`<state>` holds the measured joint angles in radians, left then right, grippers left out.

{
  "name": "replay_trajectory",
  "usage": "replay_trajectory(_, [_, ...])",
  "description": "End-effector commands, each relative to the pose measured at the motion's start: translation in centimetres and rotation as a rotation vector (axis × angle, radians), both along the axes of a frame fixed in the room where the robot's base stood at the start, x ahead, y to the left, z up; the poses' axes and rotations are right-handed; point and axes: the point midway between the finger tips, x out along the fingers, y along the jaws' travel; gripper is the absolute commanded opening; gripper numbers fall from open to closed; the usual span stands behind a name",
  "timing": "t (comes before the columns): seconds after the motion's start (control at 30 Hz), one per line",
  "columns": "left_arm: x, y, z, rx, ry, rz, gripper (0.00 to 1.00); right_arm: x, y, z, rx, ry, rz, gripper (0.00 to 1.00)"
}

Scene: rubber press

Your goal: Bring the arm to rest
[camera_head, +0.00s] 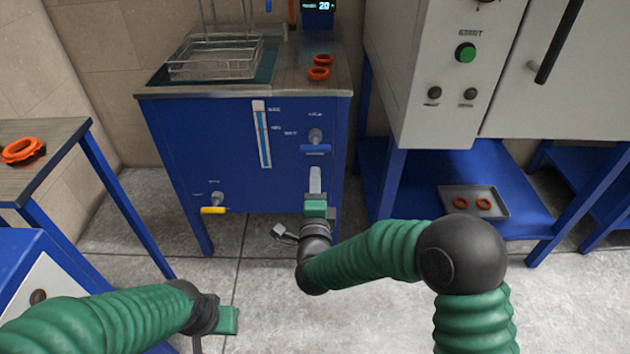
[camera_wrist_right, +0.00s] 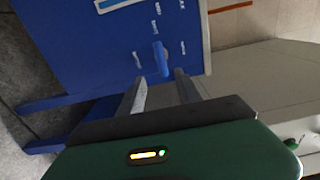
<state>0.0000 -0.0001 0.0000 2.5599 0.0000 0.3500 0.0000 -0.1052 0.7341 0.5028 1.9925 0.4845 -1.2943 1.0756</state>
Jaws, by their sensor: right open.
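My right arm reaches in from the right in the head view. Its gripper (camera_head: 315,181) is in front of the blue cabinet (camera_head: 215,155), below the blue-handled valve (camera_head: 315,148). In the right wrist view the two fingers (camera_wrist_right: 161,86) stand apart with nothing between them. The blue handle (camera_wrist_right: 161,58) shows just beyond the fingertips, with a gap that I cannot judge. My left arm comes in from the lower left, and its green gripper body (camera_head: 228,320) is over the floor. The left fingers cannot be made out.
A wire basket (camera_head: 216,62) sits in the bath on the cabinet, beside two orange rings (camera_head: 320,66). A yellow-handled valve (camera_head: 214,210) is low on its front. The press cabinet (camera_head: 420,80) stands right, above a tray (camera_head: 470,202) with two rings. A side table (camera_head: 38,140) stands left.

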Motion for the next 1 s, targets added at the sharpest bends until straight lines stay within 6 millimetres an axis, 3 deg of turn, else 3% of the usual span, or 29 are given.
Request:
replay_trajectory(0.17, [0.0, 0.0, 0.6, 0.0, 0.0, 0.0, 0.36, -1.6, 0.0, 0.0, -0.001, 0.001, 0.0, 0.41])
replay_trajectory(0.67, [0.0, 0.0, 0.6, 0.0, 0.0, 0.0, 0.36, -1.7, -0.1, -0.2, -0.036, 0.018, 0.017, 0.41])
replay_trajectory(0.77, [0.0, 0.0, 0.9, 0.0, 0.0, 0.0, 0.36, -2.1, -0.6, -0.9, -0.208, 0.107, 0.103, 0.41])
replay_trajectory(0.87, [0.0, 0.0, 1.3, 0.0, 0.0, 0.0, 0.36, -4.4, -2.9, -3.1, -0.524, 0.282, 0.255, 0.41])
replay_trajectory(1.0, [0.0, 0.0, 1.7, 0.0, 0.0, 0.0, 0.36, -11.3, -9.1, -7.2, -0.949, 0.575, 0.509, 0.41])
